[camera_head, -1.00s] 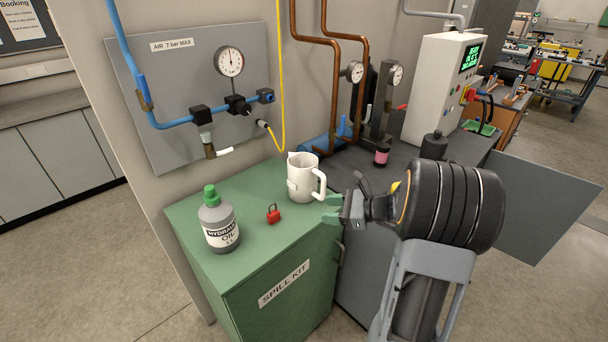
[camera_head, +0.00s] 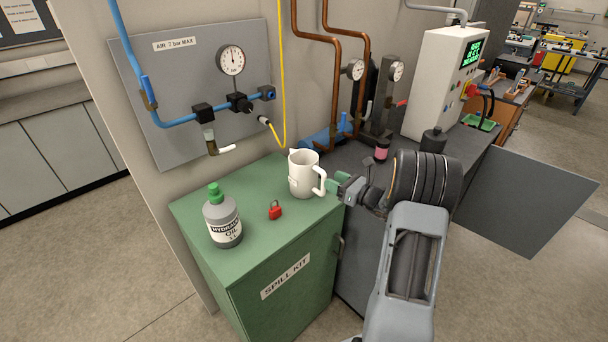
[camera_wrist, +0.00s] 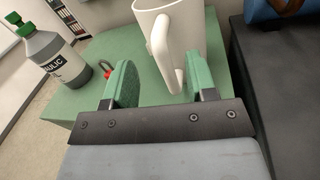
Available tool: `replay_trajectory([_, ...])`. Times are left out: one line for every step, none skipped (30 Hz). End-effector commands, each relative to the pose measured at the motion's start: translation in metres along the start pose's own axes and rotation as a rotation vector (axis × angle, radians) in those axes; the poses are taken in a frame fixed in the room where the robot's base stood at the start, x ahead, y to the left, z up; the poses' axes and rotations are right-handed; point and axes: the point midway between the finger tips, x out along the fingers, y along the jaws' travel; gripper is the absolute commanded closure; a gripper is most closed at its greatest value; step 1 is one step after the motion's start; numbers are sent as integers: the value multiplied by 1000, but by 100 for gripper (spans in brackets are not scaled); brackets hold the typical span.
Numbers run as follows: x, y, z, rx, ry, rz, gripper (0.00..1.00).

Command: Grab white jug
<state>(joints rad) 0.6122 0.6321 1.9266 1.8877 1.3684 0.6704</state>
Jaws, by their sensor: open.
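The white jug (camera_head: 303,174) stands upright on the green spill kit cabinet (camera_head: 243,250), near its back right corner, with its handle toward my gripper. My gripper (camera_head: 335,186) is open, just right of the jug, with its green fingers close to the handle. In the wrist view the jug (camera_wrist: 187,20) stands just beyond the fingers. Its handle (camera_wrist: 163,52) shows between the two green fingers of my gripper (camera_wrist: 165,85), nearer the right one. I cannot tell whether the handle touches that finger.
A grey hydraulic oil bottle (camera_head: 222,222) with a green cap and a red padlock (camera_head: 275,210) stand on the cabinet left of the jug. Copper pipes (camera_head: 328,95) and a dark bench (camera_head: 360,170) are behind and right. A yellow hose (camera_head: 282,90) hangs behind the jug.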

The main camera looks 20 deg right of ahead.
Motion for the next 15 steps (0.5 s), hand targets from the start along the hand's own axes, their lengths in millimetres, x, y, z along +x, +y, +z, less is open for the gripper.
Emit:
replay_trajectory([4,0,3,-1,0,2,48])
replay_trajectory([8,0,5,-1,-1,2,48])
replay_trajectory([14,0,7,0,0,3,48])
replay_trajectory([18,0,8,0,1,3,48])
replay_trajectory([22,0,10,-1,1,3,48])
replay_trajectory([28,0,11,0,0,3,48])
replay_trajectory([32,-1,12,0,0,3,48])
replay_trajectory([35,-1,11,0,0,3,48])
replay_trajectory([39,-1,10,0,1,3,48])
replay_trajectory([42,-1,10,0,1,2,48])
replay_trajectory([45,-1,10,0,1,2,48])
replay_trajectory([47,-1,9,-1,1,1,48])
replay_trajectory([49,-2,9,-1,0,1,48])
replay_trajectory([50,-2,9,-1,0,1,48])
replay_trajectory([50,-2,8,-1,0,0,48])
